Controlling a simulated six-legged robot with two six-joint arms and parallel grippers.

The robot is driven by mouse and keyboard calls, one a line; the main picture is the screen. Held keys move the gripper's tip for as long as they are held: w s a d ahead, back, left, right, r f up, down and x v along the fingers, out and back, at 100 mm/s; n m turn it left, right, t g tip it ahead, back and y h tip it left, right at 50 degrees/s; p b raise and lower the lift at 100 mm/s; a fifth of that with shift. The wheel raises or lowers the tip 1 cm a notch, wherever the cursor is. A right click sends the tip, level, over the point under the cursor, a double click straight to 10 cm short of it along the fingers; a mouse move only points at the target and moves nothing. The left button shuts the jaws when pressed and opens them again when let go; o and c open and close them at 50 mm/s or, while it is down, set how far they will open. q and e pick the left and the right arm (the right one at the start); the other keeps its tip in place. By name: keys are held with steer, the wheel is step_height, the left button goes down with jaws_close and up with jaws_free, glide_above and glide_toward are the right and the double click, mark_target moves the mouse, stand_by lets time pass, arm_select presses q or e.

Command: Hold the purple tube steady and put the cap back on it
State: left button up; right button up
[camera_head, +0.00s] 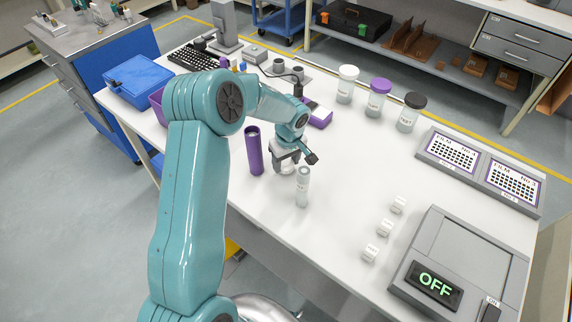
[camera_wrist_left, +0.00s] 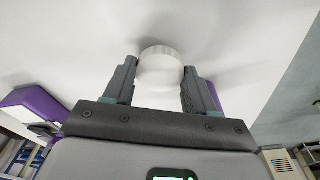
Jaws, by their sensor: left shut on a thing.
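The purple tube (camera_head: 254,152) stands upright near the front edge of the white table, just left of my left gripper and apart from it. Its top end looks dark and uncapped. My left gripper (camera_head: 287,163) is low over the table, partly hidden by its own wrist. In the left wrist view my left gripper (camera_wrist_left: 159,84) is shut on a white ribbed round cap (camera_wrist_left: 160,66). A pale, translucent small bottle (camera_head: 303,187) shows upright beside the gripper in the head view; I cannot tell whether the white cap belongs to it. My right gripper is not in view.
Three lidded jars, white (camera_head: 346,86), purple (camera_head: 377,98) and black (camera_head: 410,112), stand at the back. Several white cubes (camera_head: 385,228) lie right, before a grey machine (camera_head: 465,265) reading OFF. A purple box (camera_head: 320,116) lies behind the gripper. The table's middle is clear.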

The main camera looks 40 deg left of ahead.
mark_target(287, 165)
arm_select(q)
step_height(287, 165, up, 18)
steer(key=shift+r+b, duration=0.15)
steer(key=shift+b, duration=0.3)
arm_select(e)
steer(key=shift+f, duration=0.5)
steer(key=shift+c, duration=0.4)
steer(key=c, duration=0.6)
arm_select(q)
steer(key=s+d+f+m, duration=0.1)
steer(key=d+f+m, duration=0.1)
steer(key=d+m, duration=0.5)
steer(key=s+d+f+m+t+h, duration=0.1)
steer(key=d+f+m, duration=0.2)
steer(key=d+m, duration=0.4)
steer(key=d, duration=0.7)
steer(key=shift+s+d+f+m, duration=0.15)
steer(key=shift+s+d+m, duration=0.05)
steer(key=shift+d+m, duration=0.2)
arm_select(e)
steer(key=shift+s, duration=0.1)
